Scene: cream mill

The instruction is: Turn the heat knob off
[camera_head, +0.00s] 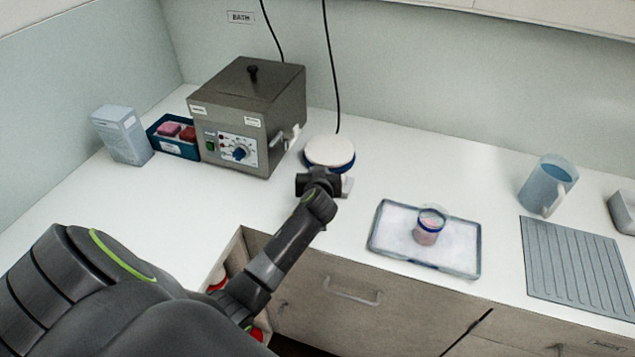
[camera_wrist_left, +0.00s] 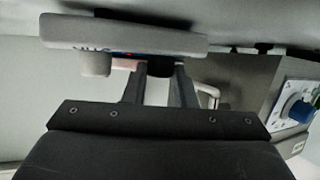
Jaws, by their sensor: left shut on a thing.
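A pale knob (camera_wrist_left: 97,64) sticks out beside my fingers. My left gripper (camera_head: 323,176) is at the hotplate's front. In the left wrist view my left gripper (camera_wrist_left: 160,80) is shut on a dark knob (camera_wrist_left: 157,73), mostly hidden by the fingers. Its marking and angle cannot be read. My right gripper is not in view.
The grey bath (camera_head: 250,110) with a blue knob (camera_head: 240,153) stands behind left. A blue rack (camera_head: 172,150) and a pale box (camera_head: 122,135) are further left. A tray (camera_head: 390,240) with a jar (camera_head: 428,228), a jug (camera_head: 548,185) and a ridged mat (camera_head: 575,265) lie right.

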